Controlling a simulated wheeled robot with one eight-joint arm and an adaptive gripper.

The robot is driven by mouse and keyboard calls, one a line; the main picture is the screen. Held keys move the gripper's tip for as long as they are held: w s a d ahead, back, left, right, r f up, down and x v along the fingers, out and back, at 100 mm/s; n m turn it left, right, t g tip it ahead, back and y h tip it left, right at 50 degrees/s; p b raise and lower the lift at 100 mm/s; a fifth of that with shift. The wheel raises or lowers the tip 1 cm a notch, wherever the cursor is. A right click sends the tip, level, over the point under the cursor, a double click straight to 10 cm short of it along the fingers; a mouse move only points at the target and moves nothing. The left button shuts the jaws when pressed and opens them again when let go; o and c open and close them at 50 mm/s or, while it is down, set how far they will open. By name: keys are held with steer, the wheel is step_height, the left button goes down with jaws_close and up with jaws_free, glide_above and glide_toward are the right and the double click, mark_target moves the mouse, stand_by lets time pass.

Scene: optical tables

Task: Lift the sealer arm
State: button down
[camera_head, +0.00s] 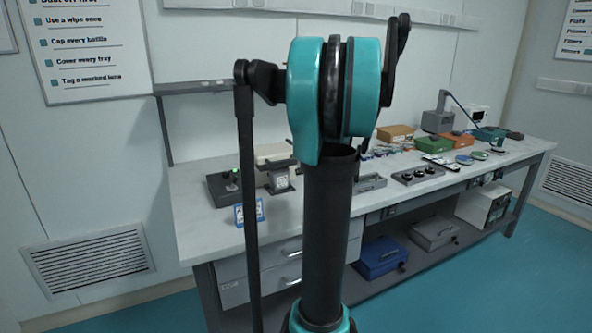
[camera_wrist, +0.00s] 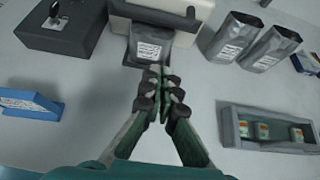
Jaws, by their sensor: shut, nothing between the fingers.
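The sealer (camera_wrist: 160,14), a beige and dark bench device, is cut off at the top of the wrist view. A silver pouch with a white label (camera_wrist: 150,47) hangs from its front. My own arm hides part of the table in the head view.
A dark box with a lever (camera_wrist: 62,25) stands left of the sealer. A grey tray with small vials (camera_wrist: 268,128) is at lower right, and a blue card stand (camera_wrist: 30,104) at left.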

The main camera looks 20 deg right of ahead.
mark_target(275, 158)
steer(key=x, duration=0.8)
steer(key=shift+w+f, duration=0.25)
steer(key=shift+w, duration=0.05)
steer(key=shift+w+r, duration=0.15)
steer(key=shift+w, duration=0.15)
steer(key=shift+w+r, duration=0.15)
steer(key=shift+r, duration=0.75)
steer(key=shift+w+r, duration=0.1)
steer(key=shift+r, duration=0.75)
